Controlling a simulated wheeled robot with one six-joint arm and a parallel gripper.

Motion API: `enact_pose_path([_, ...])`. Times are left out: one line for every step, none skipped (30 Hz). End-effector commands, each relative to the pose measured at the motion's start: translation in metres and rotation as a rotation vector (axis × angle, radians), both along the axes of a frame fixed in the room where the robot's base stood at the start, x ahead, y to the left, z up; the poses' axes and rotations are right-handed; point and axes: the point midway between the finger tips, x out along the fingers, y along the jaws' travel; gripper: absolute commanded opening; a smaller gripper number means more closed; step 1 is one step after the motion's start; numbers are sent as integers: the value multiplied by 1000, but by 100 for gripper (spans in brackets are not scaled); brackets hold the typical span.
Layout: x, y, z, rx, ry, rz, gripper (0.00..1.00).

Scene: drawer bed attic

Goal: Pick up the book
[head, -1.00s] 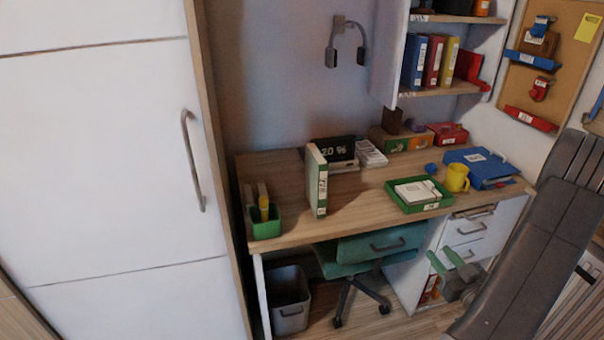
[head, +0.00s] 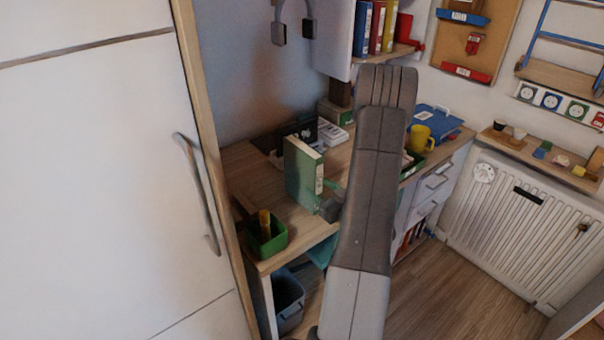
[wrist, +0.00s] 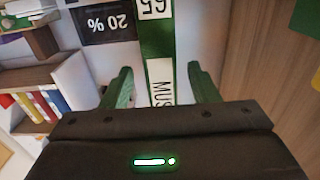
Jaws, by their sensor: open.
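The book (head: 303,172) is green with a white label on its spine and stands upright near the middle of the desk (head: 256,180). My gripper (head: 328,187) is at the spine side of the book, partly hidden by my own arm in the head view. In the wrist view the book's spine (wrist: 158,45) runs between the two open green fingers of my gripper (wrist: 160,82), with a gap visible on each side. The fingers hold nothing.
A green pen holder (head: 266,238) stands at the desk's front left corner. A yellow mug (head: 420,139) and blue folder (head: 437,120) lie to the right. A headphone (head: 293,25) hangs on the wall above.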

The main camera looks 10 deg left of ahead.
Motion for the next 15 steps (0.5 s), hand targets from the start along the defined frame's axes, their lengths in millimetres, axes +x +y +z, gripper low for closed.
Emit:
enact_pose_path([2,4,1,-1,-1,2,55])
enact_pose_path([3,5,0,-1,-1,1,55])
enact_pose_path([4,6,0,-1,-1,1,55])
enact_pose_path([5,7,0,-1,-1,1,55])
enact_pose_path([6,8,1,-1,-1,1,55])
enact_pose_path([7,10,1,-1,-1,2,55])
enact_pose_path([9,13,2,-1,-1,2,55])
enact_pose_path([11,16,2,-1,-1,3,55])
enact_pose_path([14,21,3,0,-2,4,55])
enact_pose_path([17,25,4,0,-2,4,55])
enact_pose_path([20,28,4,0,-1,4,55])
enact_pose_path([23,33,4,0,-1,4,55])
enact_pose_path([26,36,3,0,-1,4,55])
enact_pose_path([29,39,3,-1,-1,3,55])
enact_pose_path([32,42,3,-1,-2,2,55])
